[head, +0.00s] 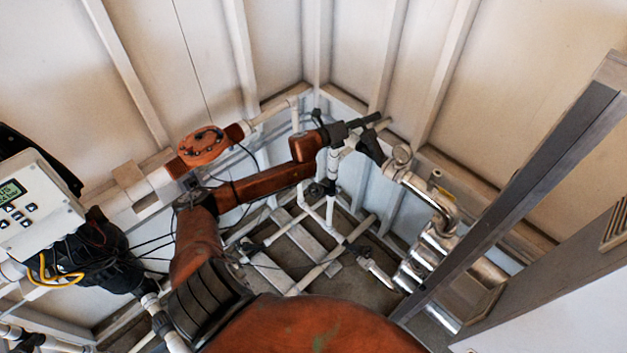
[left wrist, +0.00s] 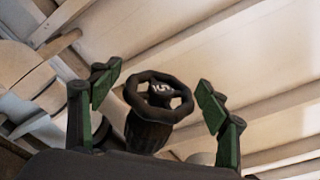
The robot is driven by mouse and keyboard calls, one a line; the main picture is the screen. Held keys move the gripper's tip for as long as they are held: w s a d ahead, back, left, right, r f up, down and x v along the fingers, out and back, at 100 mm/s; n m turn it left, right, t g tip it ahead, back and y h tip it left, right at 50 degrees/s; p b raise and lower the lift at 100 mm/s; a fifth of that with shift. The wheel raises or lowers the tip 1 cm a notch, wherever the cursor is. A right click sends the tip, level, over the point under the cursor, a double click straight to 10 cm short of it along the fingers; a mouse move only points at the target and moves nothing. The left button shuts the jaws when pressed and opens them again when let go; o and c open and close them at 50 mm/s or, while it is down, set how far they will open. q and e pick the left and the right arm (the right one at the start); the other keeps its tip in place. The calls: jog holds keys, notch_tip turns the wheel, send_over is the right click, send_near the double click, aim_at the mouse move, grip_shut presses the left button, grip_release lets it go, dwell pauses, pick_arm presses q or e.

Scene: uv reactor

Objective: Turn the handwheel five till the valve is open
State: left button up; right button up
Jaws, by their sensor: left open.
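The handwheel (left wrist: 158,97) is black and multi-sided, with a white 5 on its hub, on a dark valve body. In the left wrist view it sits centrally between the fingers of my left gripper (left wrist: 157,88). The fingers, with green pads, are spread wide on both sides, and I see a gap between each pad and the rim. In the head view my left gripper (head: 372,134) is at the pipework near the wall corner. I cannot make out the wheel clearly there. How far the wheel reaches between the fingers is hard to tell. My right gripper is not in view.
White pipes (head: 330,190) and a shiny metal pipe (head: 440,212) run close around the left gripper. An orange pipe fitting (head: 203,146) is on the left. A controller box (head: 35,205) with a green screen hangs far left. A grey beam (head: 520,185) crosses the right side.

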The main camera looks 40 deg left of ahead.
pick_arm(q)
jog(key=h+b, duration=0.1)
jog(key=m+b, duration=0.1)
jog(key=b, duration=0.1)
jog(key=shift+f+t+h, duration=0.3)
jog(key=shift+t+h, duration=0.1)
jog(key=shift+s+m+b, duration=0.2)
jog(key=shift+m+b, duration=0.1)
jog(key=shift+b, duration=0.3)
jog(key=v, duration=0.8)
jog(key=s+a+f+n+g+y, duration=0.1)
jog(key=a+f+n+y, duration=0.1)
jog(key=f, duration=0.7)
jog(key=s+a+f+n+g+y, duration=0.1)
jog(key=a+f+n, duration=0.3)
jog(key=f, duration=0.5)
jog(key=s+a+f+n+g+y, duration=0.1)
jog(key=s+a+f+n+y, duration=0.1)
jog(key=f+n, duration=0.4)
notch_tip(320, 180, down, 3)
jog(key=shift+s+a+f+y, duration=0.3)
jog(key=shift+s+a, duration=0.2)
jog(key=shift+a, duration=0.45)
jog(key=shift+c, duration=0.6)
